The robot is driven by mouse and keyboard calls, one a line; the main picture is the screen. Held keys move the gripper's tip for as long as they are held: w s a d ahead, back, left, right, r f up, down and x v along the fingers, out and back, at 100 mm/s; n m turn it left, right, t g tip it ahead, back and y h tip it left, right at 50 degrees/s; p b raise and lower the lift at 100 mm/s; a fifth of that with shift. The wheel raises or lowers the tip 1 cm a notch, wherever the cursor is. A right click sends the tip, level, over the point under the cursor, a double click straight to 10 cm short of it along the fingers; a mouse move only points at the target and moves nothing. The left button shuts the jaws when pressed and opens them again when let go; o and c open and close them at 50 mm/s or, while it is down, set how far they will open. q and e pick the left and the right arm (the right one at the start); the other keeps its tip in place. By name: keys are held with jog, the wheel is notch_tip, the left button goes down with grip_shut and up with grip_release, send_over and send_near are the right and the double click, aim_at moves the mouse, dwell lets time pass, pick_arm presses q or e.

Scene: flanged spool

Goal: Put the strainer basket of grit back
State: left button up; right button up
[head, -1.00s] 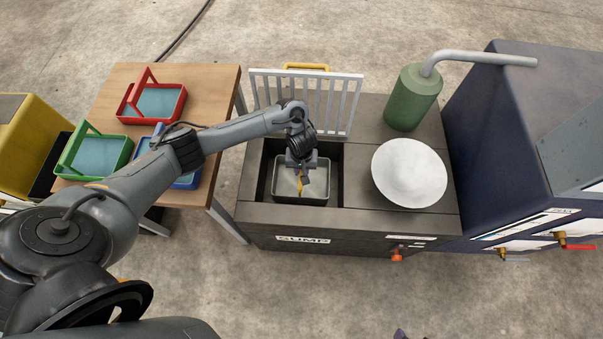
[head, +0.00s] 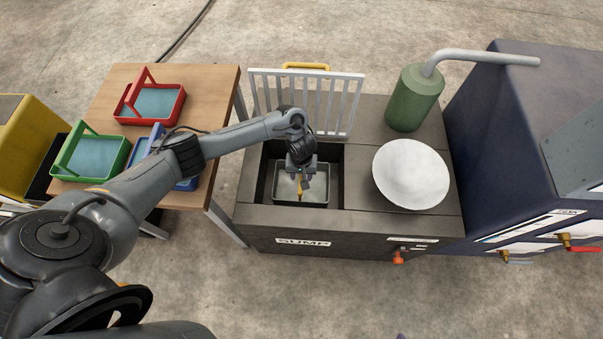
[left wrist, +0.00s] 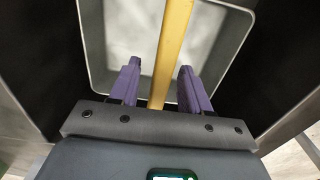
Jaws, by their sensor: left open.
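The grey strainer basket (head: 285,203) sits down inside the sump opening, with a pale grey inside. It also shows in the left wrist view (left wrist: 97,60), with a yellow bar handle (left wrist: 172,45) running over its middle. My left gripper (head: 300,186) is over the basket, pointing down. In the left wrist view its two purple fingers (left wrist: 160,88) are open, one on each side of the yellow handle, with gaps showing. Whether grit lies in the basket is hard to tell. Only a small purple bit, perhaps my right gripper (head: 401,336), shows at the bottom edge.
The sump box (head: 260,228) has a white rack (head: 345,105) upright behind its opening. A round white dish (head: 411,174) and a green cylinder (head: 411,98) stand on its right side. Red (head: 181,107), green (head: 118,160) and blue trays (head: 187,184) stand on the wooden table at left.

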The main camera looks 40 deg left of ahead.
pick_arm(q)
jog(key=shift+r, duration=0.25)
notch_tip(320, 180, up, 10)
jog(key=p, duration=0.7)
jog(key=shift+r+p, duration=0.25)
jog(key=shift+p, duration=0.15)
jog(key=s+d+r+m+t+h+p, duration=0.15)
jog(key=d+m, duration=0.25)
jog(key=d, duration=0.5)
jog(key=s+d+r+m+t+h, duration=0.1)
jog(key=s+d+m+t, duration=0.15)
jog(key=d, duration=0.65)
jog(key=s+a+r+m+y, duration=0.1)
jog(key=s+a+r, duration=0.4)
jog(key=s, duration=0.3)
jog(key=s+a+r+m+y, duration=0.1)
jog(key=s+a+r+m, duration=0.1)
jog(key=s+a+r, duration=0.3)
jog(key=s, duration=0.3)
